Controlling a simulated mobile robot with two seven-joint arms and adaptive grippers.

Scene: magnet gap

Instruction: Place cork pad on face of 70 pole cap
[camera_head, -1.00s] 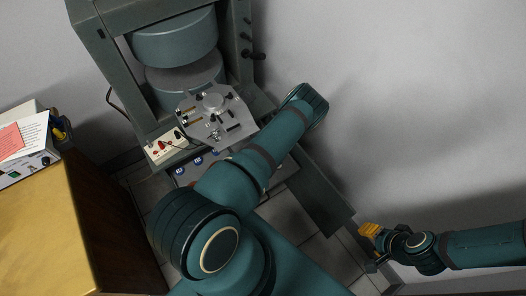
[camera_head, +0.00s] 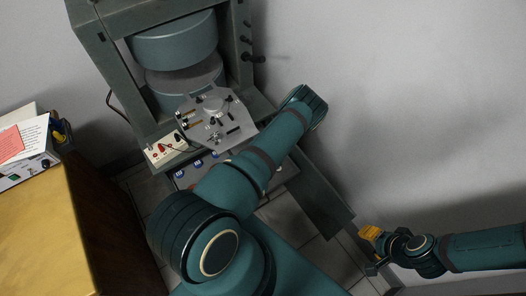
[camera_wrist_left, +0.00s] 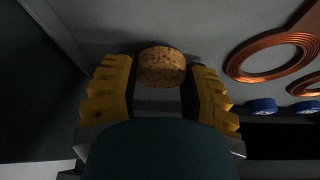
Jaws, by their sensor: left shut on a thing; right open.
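The cork pad (camera_wrist_left: 161,68) is a speckled brown disc in the left wrist view. My left gripper (camera_wrist_left: 160,72) is shut on it, with a yellow finger on each side. In the head view the big teal left arm hides its gripper and the pad. The magnet's upper round pole (camera_head: 176,42) hangs above a lower one (camera_head: 187,84), with a gap between. I cannot read which cap is the 70 one. A grey plate (camera_head: 238,113) with a small disc and dark fittings sits in front. My right gripper (camera_head: 369,236) is open at lower right, far from the magnet.
The magnet's steel frame (camera_head: 106,62) surrounds the poles. A small box with red terminals (camera_head: 163,149) stands at its front. A yellow-topped cabinet (camera_head: 62,225) with papers is at left. Copper rings (camera_wrist_left: 268,57) and blue round parts (camera_wrist_left: 263,106) lie right of the pad in the wrist view.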

